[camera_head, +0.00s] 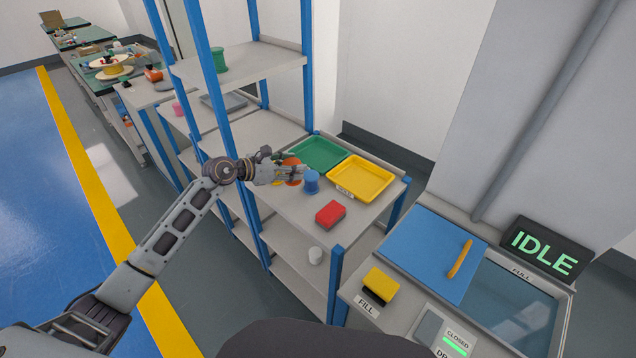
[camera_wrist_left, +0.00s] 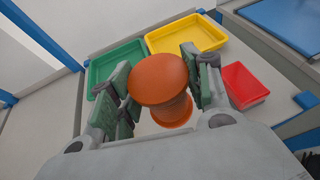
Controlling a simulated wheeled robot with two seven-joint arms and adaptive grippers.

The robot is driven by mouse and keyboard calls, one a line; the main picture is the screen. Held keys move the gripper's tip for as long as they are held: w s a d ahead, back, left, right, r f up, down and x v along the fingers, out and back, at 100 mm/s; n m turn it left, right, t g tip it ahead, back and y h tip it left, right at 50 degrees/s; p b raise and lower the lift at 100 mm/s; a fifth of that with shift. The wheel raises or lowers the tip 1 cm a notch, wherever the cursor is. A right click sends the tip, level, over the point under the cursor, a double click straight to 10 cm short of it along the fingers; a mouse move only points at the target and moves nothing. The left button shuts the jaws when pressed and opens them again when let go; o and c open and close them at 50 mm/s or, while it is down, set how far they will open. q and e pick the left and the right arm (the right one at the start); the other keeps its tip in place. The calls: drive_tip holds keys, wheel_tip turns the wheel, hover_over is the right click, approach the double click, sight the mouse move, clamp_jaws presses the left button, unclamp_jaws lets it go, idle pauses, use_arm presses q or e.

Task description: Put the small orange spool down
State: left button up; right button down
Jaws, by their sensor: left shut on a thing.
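The small orange spool (camera_wrist_left: 160,82) is between the fingers of my left gripper (camera_wrist_left: 158,88) in the left wrist view. My left gripper is shut on it, and the spool looks upright with its round top flange showing. In the head view my left gripper (camera_head: 290,173) reaches in over the shelf board, and the orange spool (camera_head: 292,165) shows partly behind its fingers. I cannot tell whether the spool's base touches the shelf. My right gripper is not in view.
A blue spool (camera_head: 311,182) stands just right of my left gripper. A green tray (camera_head: 335,147) and a yellow tray (camera_head: 384,192) lie behind, and a red block (camera_head: 330,214) lies in front. Blue posts (camera_head: 334,285) edge the shelf (camera_head: 290,215).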

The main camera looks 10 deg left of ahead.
sight(286, 182)
use_arm(q)
drive_tip(key=shift+f, duration=3.1)
drive_tip(key=shift+f, duration=1.85)
drive_tip(key=shift+f+b, duration=0.15)
drive_tip(key=shift+b, duration=0.2)
drive_tip(key=o, duration=1.1)
drive_tip(key=shift+r, duration=0.2)
